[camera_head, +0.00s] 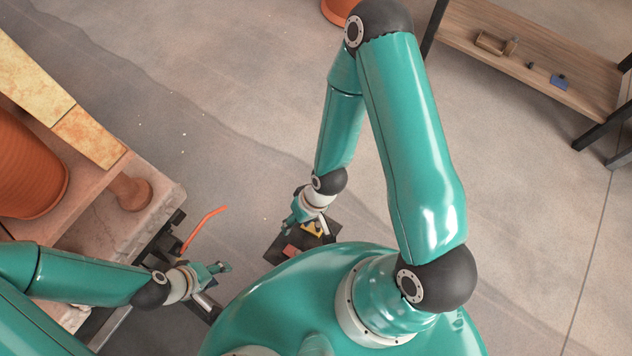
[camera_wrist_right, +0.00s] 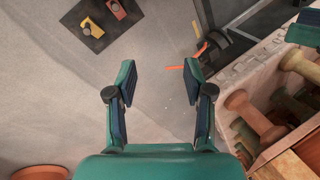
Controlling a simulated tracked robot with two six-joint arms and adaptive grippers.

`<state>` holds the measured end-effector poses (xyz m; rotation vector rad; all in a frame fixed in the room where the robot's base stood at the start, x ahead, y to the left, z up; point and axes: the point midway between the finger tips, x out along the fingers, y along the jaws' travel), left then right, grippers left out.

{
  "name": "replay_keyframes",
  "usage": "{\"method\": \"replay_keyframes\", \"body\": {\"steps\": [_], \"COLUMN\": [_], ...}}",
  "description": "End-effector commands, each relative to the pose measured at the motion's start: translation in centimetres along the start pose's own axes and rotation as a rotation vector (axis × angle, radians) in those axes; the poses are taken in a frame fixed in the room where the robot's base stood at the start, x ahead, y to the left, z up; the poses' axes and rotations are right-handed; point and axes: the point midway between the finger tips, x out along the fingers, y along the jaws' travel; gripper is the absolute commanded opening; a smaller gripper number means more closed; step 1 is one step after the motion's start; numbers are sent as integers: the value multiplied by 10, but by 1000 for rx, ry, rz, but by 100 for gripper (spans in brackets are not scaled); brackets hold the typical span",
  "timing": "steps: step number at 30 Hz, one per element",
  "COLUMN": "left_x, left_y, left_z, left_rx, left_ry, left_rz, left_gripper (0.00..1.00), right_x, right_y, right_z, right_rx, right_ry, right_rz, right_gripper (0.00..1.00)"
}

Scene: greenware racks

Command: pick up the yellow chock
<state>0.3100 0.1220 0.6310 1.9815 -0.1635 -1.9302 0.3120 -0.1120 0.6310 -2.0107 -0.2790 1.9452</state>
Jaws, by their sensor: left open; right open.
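The yellow chock (camera_head: 312,230) lies on a dark mat (camera_head: 278,252), partly covered by my right gripper in the head view. In the right wrist view the yellow chock (camera_wrist_right: 90,27) is at the upper left on the mat (camera_wrist_right: 97,43), well outside the jaws. My right gripper (camera_head: 292,221) is open and empty; its two fingers (camera_wrist_right: 160,72) stand apart over bare floor in the wrist view. My left gripper (camera_head: 222,272) is open and empty, left of the mat.
A reddish block (camera_head: 291,251) lies on the mat near the chock. An orange bent handle (camera_head: 203,228) rises beside a block-like cart (camera_head: 160,210) with terracotta pieces at left. A wooden bench (camera_head: 545,62) stands at the upper right. Open floor lies between.

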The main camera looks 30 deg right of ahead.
Motion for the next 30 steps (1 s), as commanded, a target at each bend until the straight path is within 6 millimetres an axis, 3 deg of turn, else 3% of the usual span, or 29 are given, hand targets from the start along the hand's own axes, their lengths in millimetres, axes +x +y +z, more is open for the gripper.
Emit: {"method": "replay_keyframes", "body": {"steps": [1, 8, 14, 18, 24, 30], "left_x": [20, 98, 173, 222, 272, 292], "left_y": [-7, -35, -62, -80, -98, -105], "left_z": [0, 0, -1, -1, -1, -2], "left_rx": [0, 0, -1, 0, 0, 0], "left_ry": [-1, -1, -1, -1, -1, 0], "left_rz": [0, 0, 0, 0, 0, 0], "left_gripper": [43, 43, 43, 43, 43, 43], "right_x": [24, 110, 191, 245, 296, 314], "right_y": [2, 31, 89, 146, 212, 241], "right_z": [2, 3, -1, -18, -54, -78], "right_rx": [-69, -577, -1152, -1533, -1972, -2189], "right_ry": [-17, -96, -185, -255, -358, -419], "right_rz": [-16, -100, -113, -41, 81, 166], "right_gripper": [52, 52, 52, 52, 52, 52]}}
